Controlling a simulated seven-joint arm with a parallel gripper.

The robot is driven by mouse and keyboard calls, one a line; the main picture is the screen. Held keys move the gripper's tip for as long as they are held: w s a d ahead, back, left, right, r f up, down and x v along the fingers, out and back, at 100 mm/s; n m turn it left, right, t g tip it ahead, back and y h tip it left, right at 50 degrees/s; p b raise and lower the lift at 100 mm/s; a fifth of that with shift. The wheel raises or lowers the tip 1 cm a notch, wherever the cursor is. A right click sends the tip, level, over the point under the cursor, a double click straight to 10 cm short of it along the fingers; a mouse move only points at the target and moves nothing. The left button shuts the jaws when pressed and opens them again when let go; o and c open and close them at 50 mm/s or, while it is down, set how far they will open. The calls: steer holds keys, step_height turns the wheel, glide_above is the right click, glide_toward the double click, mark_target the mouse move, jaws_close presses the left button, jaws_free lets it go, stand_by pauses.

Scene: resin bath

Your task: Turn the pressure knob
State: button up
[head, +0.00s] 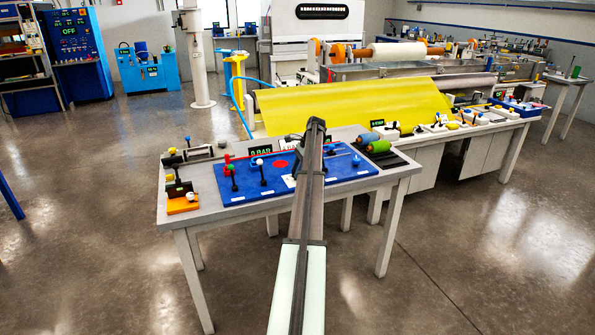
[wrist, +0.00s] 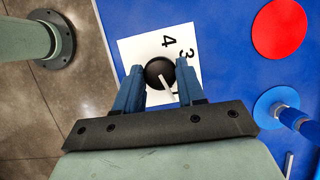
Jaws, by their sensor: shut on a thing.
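The pressure knob (wrist: 158,73) is a round black knob with a white pointer line, on a white square dial plate (wrist: 133,50) with printed numbers; 3 and 4 are readable. In the wrist view the pointer runs toward the lower right of the picture. My gripper (wrist: 161,88) has its two blue fingers on either side of the knob, shut on it. In the head view my arm hides the knob, and a white corner beside it shows on the blue panel (head: 345,170). A display (head: 260,151) behind the panel reads 0 BAR.
A red disc (wrist: 279,29) and a blue post (wrist: 285,112) stand right of the knob in the wrist view. Floor is open in front.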

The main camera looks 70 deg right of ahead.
steer(key=n+g, duration=0.1)
steer(key=n, duration=0.1)
steer(key=n+y, duration=0.1)
steer(key=n, duration=0.2)
steer(key=shift+w+d+n+g, duration=0.15)
steer(key=shift+n+g, duration=0.15)
steer(key=shift+g, duration=0.1)
steer(key=shift+w+n+g, duration=0.1)
steer(key=shift+n+g, duration=0.8)
steer(key=shift+n, duration=1.4)
steer(key=o, duration=1)
steer(key=shift+o, duration=0.2)
steer(key=shift+d+r, duration=0.2)
steer(key=shift+r, duration=0.3)
steer(key=d, duration=0.8)
steer(key=w+d, duration=0.1)
steer(key=d, duration=0.3)
